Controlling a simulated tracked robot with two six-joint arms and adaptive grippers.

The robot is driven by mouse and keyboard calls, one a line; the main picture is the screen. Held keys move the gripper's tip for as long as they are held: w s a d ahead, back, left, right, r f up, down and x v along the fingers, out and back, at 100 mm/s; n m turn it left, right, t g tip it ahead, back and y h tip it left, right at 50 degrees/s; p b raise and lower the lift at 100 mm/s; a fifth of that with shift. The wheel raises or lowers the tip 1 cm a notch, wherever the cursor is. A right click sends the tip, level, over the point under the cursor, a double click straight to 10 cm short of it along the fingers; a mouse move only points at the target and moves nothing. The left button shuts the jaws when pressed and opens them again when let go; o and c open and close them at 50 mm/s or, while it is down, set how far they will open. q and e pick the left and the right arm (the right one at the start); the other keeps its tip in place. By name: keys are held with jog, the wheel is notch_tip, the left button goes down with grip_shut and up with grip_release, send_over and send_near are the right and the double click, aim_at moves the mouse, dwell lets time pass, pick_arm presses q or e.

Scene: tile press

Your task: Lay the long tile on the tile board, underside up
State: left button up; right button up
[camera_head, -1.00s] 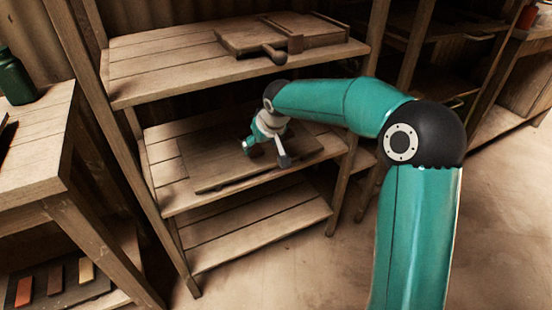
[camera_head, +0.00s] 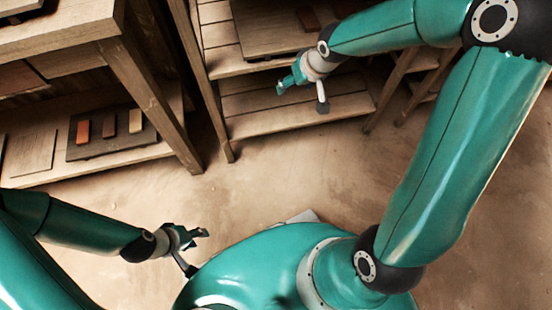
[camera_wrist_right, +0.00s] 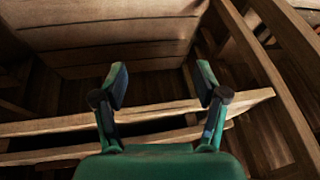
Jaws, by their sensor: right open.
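A board (camera_head: 262,35) lies on the middle shelf at the top of the head view. A small reddish-brown tile (camera_head: 308,18) lies on it, and a second brown piece (camera_head: 340,6) is partly cut off by the picture edge. I cannot tell which tile is the long one or which face is up. My right gripper (camera_head: 304,96) is open and empty in front of the shelf, apart from the board. Its spread fingers show in the right wrist view (camera_wrist_right: 161,84) with nothing between them. My left gripper (camera_head: 195,251) is open and empty, low over the floor at the left.
A dark tray (camera_head: 95,150) on the low shelf at left carries an orange-red (camera_head: 83,131), a brown (camera_head: 109,125) and a tan tile (camera_head: 136,121). A pale flat board (camera_head: 30,152) lies beside it. Wooden posts (camera_head: 160,90) stand between the shelves. The floor (camera_head: 270,170) is clear.

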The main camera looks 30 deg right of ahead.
jog(key=s+a+f+g+y, duration=0.1)
jog(key=s+a+f+g, duration=0.1)
jog(key=s+a+f, duration=0.6)
jog(key=s+a+f+g+y, duration=0.1)
jog(key=s+a+f+g, duration=0.1)
jog(key=s+a+f, duration=0.6)
notch_tip(320, 180, down, 6)
jog(key=s, duration=0.2)
jog(key=shift+s+y, duration=0.4)
jog(key=shift+r, duration=0.15)
notch_tip(320, 180, up, 32)
jog(key=p, duration=3.2)
jog(key=shift+r, duration=0.15)
jog(key=shift+w, duration=0.1)
